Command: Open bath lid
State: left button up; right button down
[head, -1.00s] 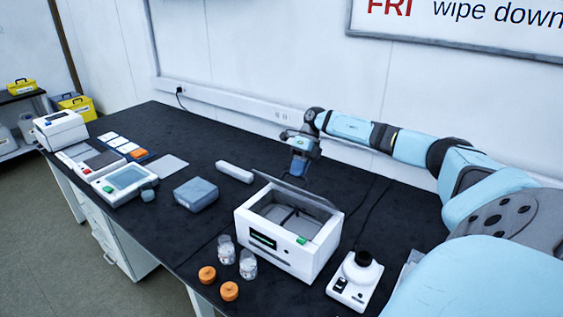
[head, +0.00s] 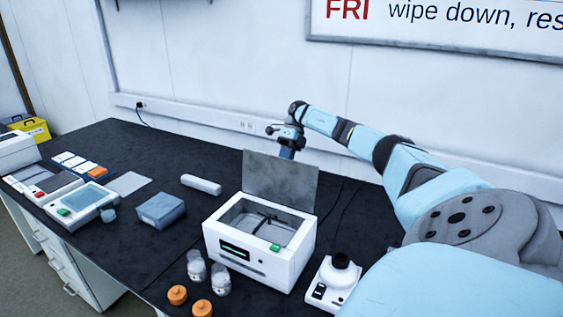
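The white bath (head: 259,245) stands on the black bench, with a green display on its front and an open basin on top. Its grey lid (head: 279,180) stands up steeply at the back edge, so the basin is uncovered. My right gripper (head: 287,153) is behind the lid's upper edge, pointing down. Its fingertips are hidden behind the lid, so I cannot tell whether they touch it or are open or shut. My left gripper is not in view.
Two glass jars (head: 220,279) and two orange caps (head: 202,308) are in front of the bath. A white device with a black knob (head: 335,277) is right of it. A grey-blue box (head: 161,210) and a white bar (head: 201,185) lie left.

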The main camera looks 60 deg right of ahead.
jog(key=shift+d+f+y, duration=0.2)
jog(key=shift+f+y, duration=0.2)
jog(key=shift+f, duration=0.15)
jog(key=shift+s+b, duration=0.1)
jog(key=shift+b, duration=0.2)
jog(key=shift+d+r, duration=0.1)
jog(key=c, duration=1.6)
grip_release()
jog(key=o, duration=0.4)
jog(key=shift+d, duration=0.15)
jog(key=shift+o, duration=0.2)
jog(key=shift+d+f, duration=0.25)
jog(key=shift+f, duration=0.1)
jog(key=shift+a+r, duration=0.1)
jog(key=shift+r, duration=0.15)
